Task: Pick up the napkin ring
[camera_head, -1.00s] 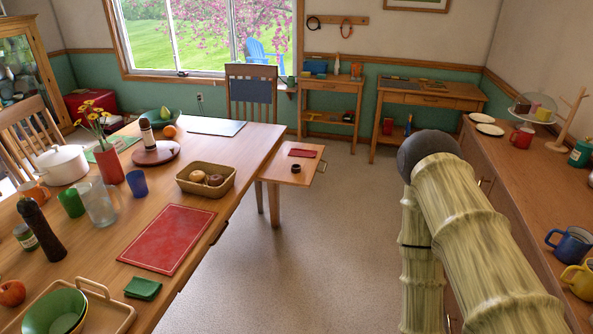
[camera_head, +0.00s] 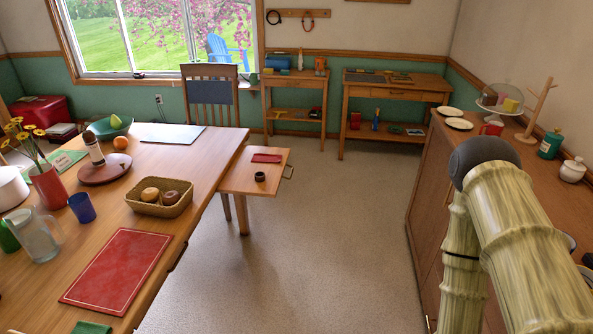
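My arm shows at the right as pale, ribbed links with a dark rounded joint. My gripper is out of view, so its fingers cannot be seen.
The long wooden table (camera_head: 205,165) fills the left side, with a basket (camera_head: 158,209) and red mat (camera_head: 118,270) near its edge. A wooden counter (camera_head: 520,176) runs along the right. The floor (camera_head: 310,245) between them is clear. A chair (camera_head: 210,100) stands behind.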

